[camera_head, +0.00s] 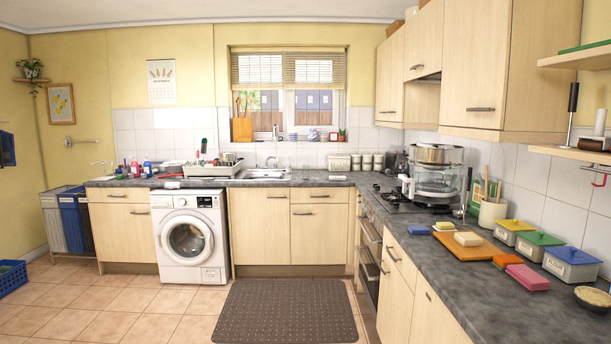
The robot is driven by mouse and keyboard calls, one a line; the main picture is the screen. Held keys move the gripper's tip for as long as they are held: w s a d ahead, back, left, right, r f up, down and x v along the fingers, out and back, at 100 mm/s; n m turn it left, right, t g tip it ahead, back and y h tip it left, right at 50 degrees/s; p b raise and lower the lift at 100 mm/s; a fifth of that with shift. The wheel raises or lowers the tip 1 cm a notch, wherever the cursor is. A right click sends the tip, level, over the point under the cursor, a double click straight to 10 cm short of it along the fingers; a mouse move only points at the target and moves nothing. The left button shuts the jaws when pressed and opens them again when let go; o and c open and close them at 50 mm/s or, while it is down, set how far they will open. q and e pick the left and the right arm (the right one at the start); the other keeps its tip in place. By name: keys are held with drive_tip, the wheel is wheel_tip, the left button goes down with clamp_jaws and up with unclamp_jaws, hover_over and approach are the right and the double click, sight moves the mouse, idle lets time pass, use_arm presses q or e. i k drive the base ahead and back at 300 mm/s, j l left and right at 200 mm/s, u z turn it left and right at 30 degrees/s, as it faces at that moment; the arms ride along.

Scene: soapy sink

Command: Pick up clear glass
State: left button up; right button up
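I cannot make out a clear glass for certain; the items around the sink are small and far off. The metal sink (262,174) is set in the back counter under the window. A dish rack (208,169) with dishes and utensils stands just left of it. Neither of my grippers is in view.
A dark mat (285,311) lies on the tiled floor before the sink cabinets. A washing machine (189,238) stands left of them. The right counter (470,285) holds sponges, lidded boxes and a steamer pot (437,178).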

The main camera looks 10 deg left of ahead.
sight(304, 167)
drive_tip(key=i+u, duration=0.2)
drive_tip(key=i, duration=2.9)
drive_tip(key=i+u, duration=0.15)
drive_tip(key=i, duration=0.35)
drive_tip(key=i+l+u, duration=0.1)
drive_tip(key=i, duration=0.4)
drive_tip(key=i+l+u, duration=0.15)
drive_tip(key=i, duration=0.3)
drive_tip(key=i+l+u, duration=0.15)
drive_tip(key=i, duration=0.35)
drive_tip(key=i+j+z, duration=0.2)
drive_tip(key=i, duration=0.35)
drive_tip(key=i+z, duration=0.15)
drive_tip(key=i, duration=0.4)
